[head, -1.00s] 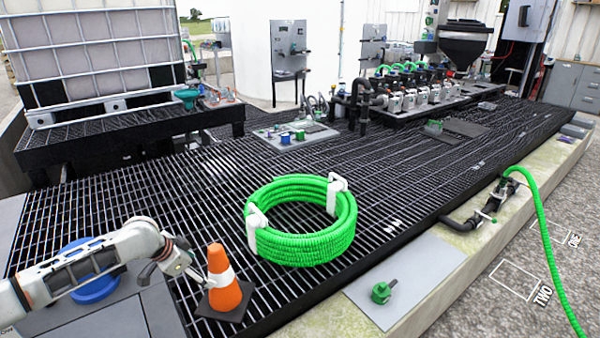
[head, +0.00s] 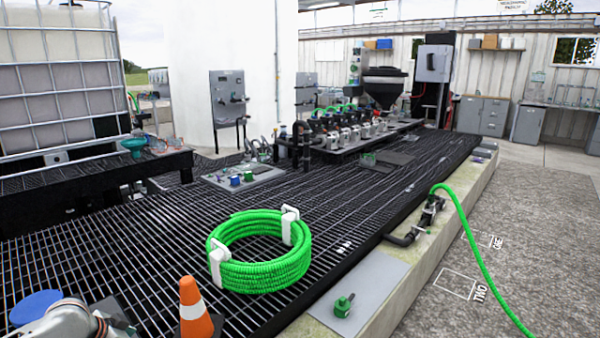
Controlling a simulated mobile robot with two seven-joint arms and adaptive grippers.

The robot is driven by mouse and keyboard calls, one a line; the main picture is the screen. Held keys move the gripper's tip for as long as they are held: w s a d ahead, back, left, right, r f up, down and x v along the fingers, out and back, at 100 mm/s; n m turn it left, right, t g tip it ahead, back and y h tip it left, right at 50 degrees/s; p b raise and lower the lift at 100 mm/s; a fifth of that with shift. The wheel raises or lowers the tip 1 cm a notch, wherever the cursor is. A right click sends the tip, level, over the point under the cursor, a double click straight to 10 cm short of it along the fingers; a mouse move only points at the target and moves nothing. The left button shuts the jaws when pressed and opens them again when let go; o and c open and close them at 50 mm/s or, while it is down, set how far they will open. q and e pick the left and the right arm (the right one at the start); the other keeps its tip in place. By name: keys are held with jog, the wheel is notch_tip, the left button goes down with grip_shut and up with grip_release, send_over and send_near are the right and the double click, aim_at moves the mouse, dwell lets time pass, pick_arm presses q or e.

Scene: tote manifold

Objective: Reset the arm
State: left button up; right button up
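My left arm comes in at the lower left corner. Its gripper (head: 118,325) is cut off by the bottom edge, and its dark fingers show only in part, so I cannot tell whether it is open or shut. It is just left of an orange and white traffic cone (head: 196,313) and apart from it. I see nothing held in the part that shows. My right gripper is not in view.
A coiled green hose (head: 262,272) with white clips lies on the black grating (head: 150,235). A grey plate (head: 362,285) holds a green valve fitting (head: 343,306). A manifold (head: 350,133) stands farther back. Another green hose (head: 478,252) runs over the right kerb.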

pick_arm(q)
jog(key=s+d+f+t+h, duration=0.1)
jog(key=s+d+f, duration=0.45)
jog(key=d, duration=0.45)
jog(key=s+d+f+t+h, duration=0.15)
jog(key=s+d+f, duration=0.4)
jog(key=d, duration=0.55)
jog(key=s+d+r+n+t+y+p, duration=0.1)
jog(key=s+d+n+t, duration=0.1)
jog(key=s, duration=1.4)
jog(key=shift+n+y+p, duration=0.35)
jog(key=shift+n, duration=0.15)
